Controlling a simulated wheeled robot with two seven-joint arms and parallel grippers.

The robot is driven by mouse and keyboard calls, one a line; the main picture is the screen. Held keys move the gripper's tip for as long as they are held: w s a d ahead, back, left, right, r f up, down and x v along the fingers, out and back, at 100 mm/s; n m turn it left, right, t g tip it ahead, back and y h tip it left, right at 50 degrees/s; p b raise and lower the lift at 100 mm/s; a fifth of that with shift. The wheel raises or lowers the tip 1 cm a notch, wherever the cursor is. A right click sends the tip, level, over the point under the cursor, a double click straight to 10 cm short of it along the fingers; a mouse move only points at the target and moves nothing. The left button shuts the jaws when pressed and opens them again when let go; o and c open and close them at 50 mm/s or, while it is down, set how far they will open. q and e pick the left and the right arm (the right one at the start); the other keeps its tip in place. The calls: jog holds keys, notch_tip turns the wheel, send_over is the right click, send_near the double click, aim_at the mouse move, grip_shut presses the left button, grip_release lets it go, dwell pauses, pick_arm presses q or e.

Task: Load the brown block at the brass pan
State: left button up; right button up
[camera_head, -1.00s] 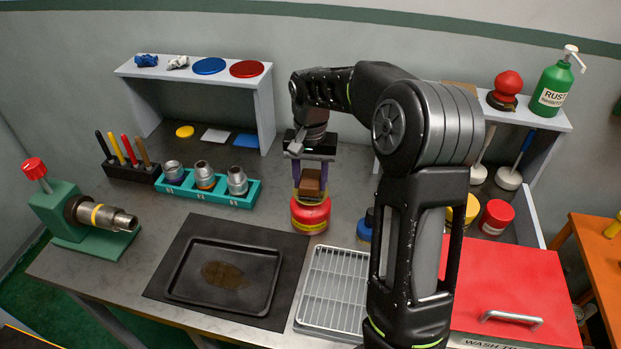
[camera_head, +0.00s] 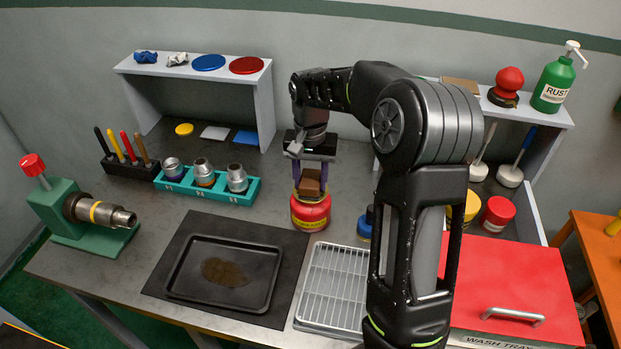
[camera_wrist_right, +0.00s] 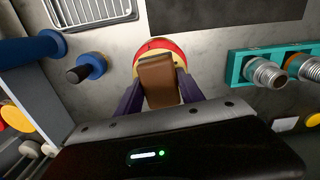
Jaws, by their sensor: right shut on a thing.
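My right gripper (camera_head: 312,183) points down with its purple fingers shut on the brown block (camera_head: 311,179). The block sits directly over a round red can-like thing with a yellow label (camera_head: 311,213), at the back middle of the bench. In the right wrist view, the block (camera_wrist_right: 160,82) is between the fingers (camera_wrist_right: 160,95) and covers much of the red thing's yellowish top (camera_wrist_right: 150,46). I cannot tell whether the block touches that top, or whether the top is the brass pan. My left gripper is not in view.
A teal rack (camera_head: 207,188) with metal fittings stands to the left. A dark tray (camera_head: 222,275) and a wire rack (camera_head: 333,288) lie in front. A blue-capped thing (camera_head: 365,224) stands close on the right, and a red lid (camera_head: 513,285) lies beyond my arm.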

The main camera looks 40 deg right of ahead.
aim_at(311, 178)
jog(key=shift+f+b, duration=0.55)
jog(key=shift+f, duration=0.25)
dwell(1.8)
dwell(0.5)
notch_tip(311, 178, up, 4)
jog(key=p, duration=0.3)
jog(key=shift+s+a, duration=0.1)
jog(key=shift+r+p, duration=1.4)
jog(key=shift+r, duration=0.4)
